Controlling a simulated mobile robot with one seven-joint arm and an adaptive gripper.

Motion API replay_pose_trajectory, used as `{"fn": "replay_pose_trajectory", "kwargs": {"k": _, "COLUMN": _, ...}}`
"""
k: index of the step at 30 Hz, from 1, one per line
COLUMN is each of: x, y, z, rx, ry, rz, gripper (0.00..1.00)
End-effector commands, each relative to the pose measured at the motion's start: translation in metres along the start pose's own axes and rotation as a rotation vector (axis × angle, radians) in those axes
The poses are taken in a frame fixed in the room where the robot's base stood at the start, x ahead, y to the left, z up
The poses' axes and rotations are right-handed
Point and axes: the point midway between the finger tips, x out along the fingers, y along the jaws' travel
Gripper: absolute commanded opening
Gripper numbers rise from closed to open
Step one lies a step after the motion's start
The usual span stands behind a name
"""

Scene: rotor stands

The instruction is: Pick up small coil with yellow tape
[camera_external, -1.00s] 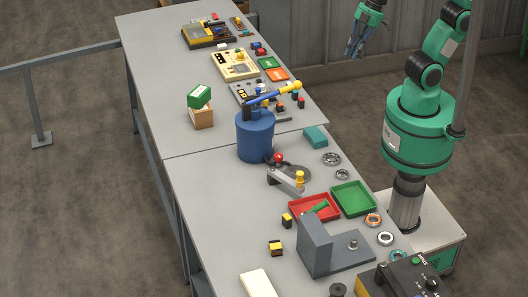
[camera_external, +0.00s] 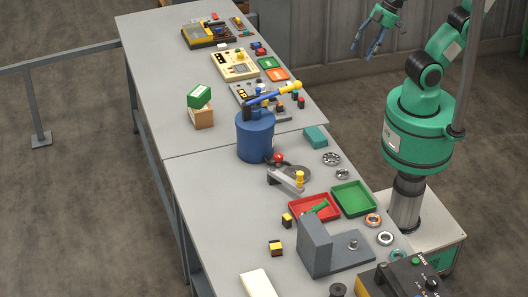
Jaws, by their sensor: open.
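A small dark block with yellow (camera_external: 287,220) lies on the near table, left of the red tray. A slightly larger dark block with a yellow band and some red (camera_external: 276,248) lies a little nearer the camera. Both are too small to tell for certain which is the coil with yellow tape. My gripper (camera_external: 367,45) is at the top of the view, beyond the right edge of the tables. It hangs high, far from both blocks, with its fingers apart and nothing between them.
A red tray (camera_external: 295,205) and a green tray (camera_external: 370,207) stand right of the blocks. A grey angled stand (camera_external: 313,245) rises right beside the larger block. A blue canister (camera_external: 243,140) stands farther back. The left part of the near table (camera_external: 215,215) is clear.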

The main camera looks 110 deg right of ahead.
Motion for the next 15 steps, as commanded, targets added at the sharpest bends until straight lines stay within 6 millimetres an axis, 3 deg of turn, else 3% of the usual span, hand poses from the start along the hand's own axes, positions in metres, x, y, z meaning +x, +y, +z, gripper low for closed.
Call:
{"fn": "replay_pose_trajectory", "kwargs": {"k": 10, "x": 0.0, "y": -0.001, "z": -0.003, "rx": -0.004, "ry": -0.001, "rz": -0.001, "gripper": 0.58}}
{"fn": "replay_pose_trajectory", "kwargs": {"k": 15, "x": 0.0, "y": -0.004, "z": -0.017, "rx": -0.024, "ry": -0.011, "rz": -0.007, "gripper": 0.58}}
